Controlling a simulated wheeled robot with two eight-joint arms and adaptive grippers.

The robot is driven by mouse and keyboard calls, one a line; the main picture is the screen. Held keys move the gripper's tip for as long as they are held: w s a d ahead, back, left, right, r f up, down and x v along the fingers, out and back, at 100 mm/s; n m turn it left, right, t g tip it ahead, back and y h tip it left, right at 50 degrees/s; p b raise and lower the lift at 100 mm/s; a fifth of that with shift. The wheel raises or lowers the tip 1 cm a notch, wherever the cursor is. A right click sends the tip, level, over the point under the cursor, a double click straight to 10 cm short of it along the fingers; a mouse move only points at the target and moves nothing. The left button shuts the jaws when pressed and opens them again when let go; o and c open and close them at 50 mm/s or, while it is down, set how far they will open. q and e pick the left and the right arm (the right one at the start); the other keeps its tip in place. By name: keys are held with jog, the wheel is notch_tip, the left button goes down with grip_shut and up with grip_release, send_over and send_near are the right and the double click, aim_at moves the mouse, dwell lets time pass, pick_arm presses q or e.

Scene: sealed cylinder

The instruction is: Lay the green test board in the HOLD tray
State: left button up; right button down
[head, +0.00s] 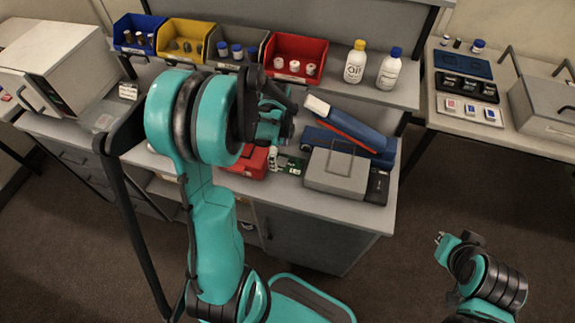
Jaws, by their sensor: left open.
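The green test board (291,165) lies on the grey workbench, partly hidden, between a red box or tray (246,166) and a grey case. My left gripper (274,158) is open, just left of the board and close above it; I cannot tell whether it touches. My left arm hides much of the bench. My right gripper (439,238) is over the floor at the lower right, away from the bench; its jaw state is unclear. No HOLD label is readable, so I cannot tell which tray is the HOLD tray.
A grey handled case (337,172) and a blue case (348,139) stand right of the board. Several coloured bins (296,60) and two bottles (356,62) are on the shelf above. The right table holds a blue tray (463,65), a black tray (467,87) and a pale tray (470,109).

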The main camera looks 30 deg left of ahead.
pick_arm(q)
notch_tip(320, 180, down, 3)
jog(key=shift+w+r+b, duration=0.1)
jog(key=shift+b, duration=0.2)
jog(key=shift+r, duration=0.1)
jog(key=shift+c, duration=1)
jog(key=c, duration=1)
jog(key=shift+c, duration=0.2)
jog(key=shift+r+p, duration=0.35)
jog(key=shift+r, duration=0.3)
notch_tip(320, 180, up, 3)
jog(key=shift+r+p, duration=0.1)
jog(key=shift+p, duration=0.55)
jog(key=d+r+p, duration=0.1)
jog(key=d+r, duration=0.1)
jog(key=d, duration=0.1)
jog(key=d+r, duration=0.2)
jog(key=d, duration=0.2)
jog(key=d+r+p, duration=0.1)
jog(key=d+r, duration=0.1)
jog(key=d, duration=0.2)
jog(key=shift+s+d+r+p, duration=0.2)
jog(key=shift+s+d+p, duration=0.05)
jog(key=shift+s+p, duration=0.05)
jog(key=shift+d, duration=0.1)
